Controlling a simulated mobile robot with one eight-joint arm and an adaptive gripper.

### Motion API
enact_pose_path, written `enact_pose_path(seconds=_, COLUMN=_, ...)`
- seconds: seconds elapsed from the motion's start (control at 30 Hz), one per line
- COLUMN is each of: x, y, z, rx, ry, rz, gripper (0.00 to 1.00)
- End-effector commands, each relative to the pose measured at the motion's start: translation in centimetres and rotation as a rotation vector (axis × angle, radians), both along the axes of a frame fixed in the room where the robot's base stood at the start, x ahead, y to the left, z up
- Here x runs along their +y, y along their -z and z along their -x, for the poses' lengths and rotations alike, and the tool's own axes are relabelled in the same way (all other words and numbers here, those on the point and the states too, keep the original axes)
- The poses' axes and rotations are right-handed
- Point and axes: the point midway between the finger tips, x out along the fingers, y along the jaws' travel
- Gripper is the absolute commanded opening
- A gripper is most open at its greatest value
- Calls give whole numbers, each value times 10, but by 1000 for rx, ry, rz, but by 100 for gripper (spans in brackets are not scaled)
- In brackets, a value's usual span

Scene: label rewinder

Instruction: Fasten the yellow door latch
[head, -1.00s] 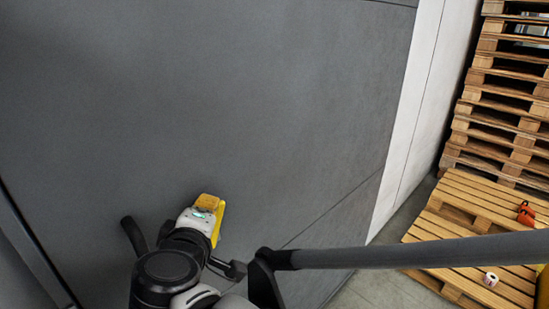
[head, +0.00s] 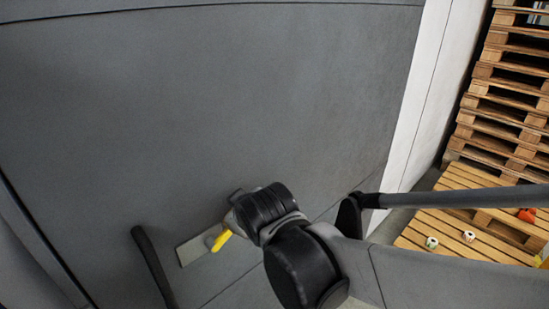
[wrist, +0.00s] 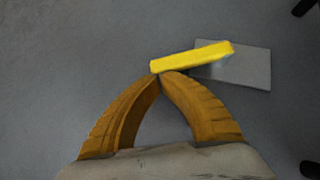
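The yellow latch (head: 221,241) is a short bar on a light grey plate (head: 190,252) on the dark grey door. In the wrist view the latch (wrist: 192,57) lies slightly tilted, its right end higher and over the plate (wrist: 248,68), its left end beyond the plate's edge. My gripper (wrist: 160,76) has its two orange fingers together at the tips, with nothing seen between them. The tips are at the lower side of the latch's left end; I cannot tell whether they touch it. In the head view my wrist hides the fingers.
A dark curved handle (head: 153,267) stands out from the door left of the latch. A long grey bar (head: 450,198) crosses at the right. Pallets (head: 505,130) are stacked at the far right, with small rolls (head: 469,237) on a low one. The upper door face is clear.

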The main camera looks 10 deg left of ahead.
Motion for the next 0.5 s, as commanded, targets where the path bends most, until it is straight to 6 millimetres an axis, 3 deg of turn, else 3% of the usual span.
enact_pose_path(seconds=0.2, x=-7, y=16, z=-8, rx=147, ry=4, rz=-106, gripper=0)
enact_pose_path(seconds=0.5, x=-10, y=32, z=-13, rx=146, ry=0, rz=-105, gripper=0)
